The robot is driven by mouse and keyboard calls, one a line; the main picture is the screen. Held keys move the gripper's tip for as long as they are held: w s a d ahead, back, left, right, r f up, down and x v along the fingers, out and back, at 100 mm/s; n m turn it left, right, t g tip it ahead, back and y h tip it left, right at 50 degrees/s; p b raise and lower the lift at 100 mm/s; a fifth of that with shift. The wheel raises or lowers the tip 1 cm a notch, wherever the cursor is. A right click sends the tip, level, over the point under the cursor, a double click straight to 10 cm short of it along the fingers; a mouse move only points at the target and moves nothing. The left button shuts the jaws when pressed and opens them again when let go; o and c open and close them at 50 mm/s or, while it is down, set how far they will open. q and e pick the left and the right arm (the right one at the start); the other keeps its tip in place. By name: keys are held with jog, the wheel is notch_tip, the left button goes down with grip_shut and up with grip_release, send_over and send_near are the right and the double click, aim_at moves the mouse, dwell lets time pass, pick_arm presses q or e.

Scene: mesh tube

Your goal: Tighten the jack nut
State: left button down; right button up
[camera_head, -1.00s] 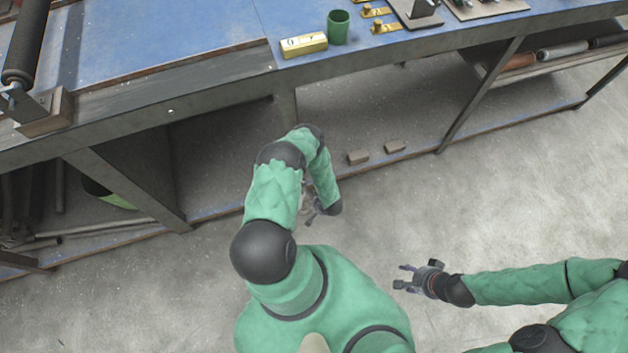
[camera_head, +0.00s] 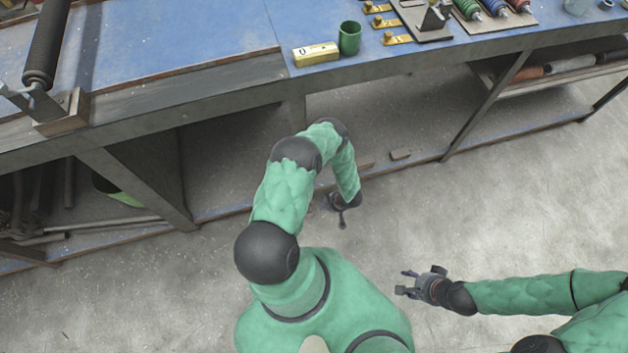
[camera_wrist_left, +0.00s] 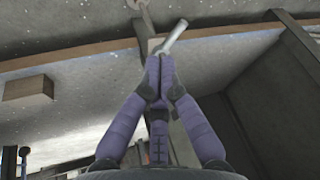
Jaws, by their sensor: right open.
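No jack nut can be made out. A dark roller (camera_head: 48,45) rests on a metal bracket on a block (camera_head: 62,118) at the bench's left front edge. My left gripper (camera_head: 341,208) is low in front of the bench, below its top. In the left wrist view its fingers (camera_wrist_left: 157,75) are drawn together at the tips, with a short grey rod (camera_wrist_left: 173,37) sticking out beyond them. The rod's near end is hidden by the fingers. My right gripper (camera_head: 405,283) is open and empty above the floor, right of the left one.
The blue bench (camera_head: 190,35) runs across the back. On it stand a yellow block (camera_head: 316,54), a green cup (camera_head: 349,38), brass pieces and coloured spools (camera_head: 467,9). The lower shelf holds small blocks (camera_head: 400,154). The grey floor (camera_head: 530,200) at the right is clear.

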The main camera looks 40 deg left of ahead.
pick_arm(q)
jog(key=s+a+f+n+b, duration=0.1)
jog(key=a+f+n+b, duration=0.1)
jog(key=f, duration=0.3)
jog(key=s+a+f+n+h+b, duration=0.1)
jog(key=a+f+n+b, duration=0.2)
jog(key=f+n, duration=0.1)
jog(key=shift+s+a+f+g, duration=0.2)
jog(key=shift+f+g, duration=0.1)
jog(key=shift+f, duration=0.25)
pick_arm(e)
jog(key=shift+f, duration=2.85)
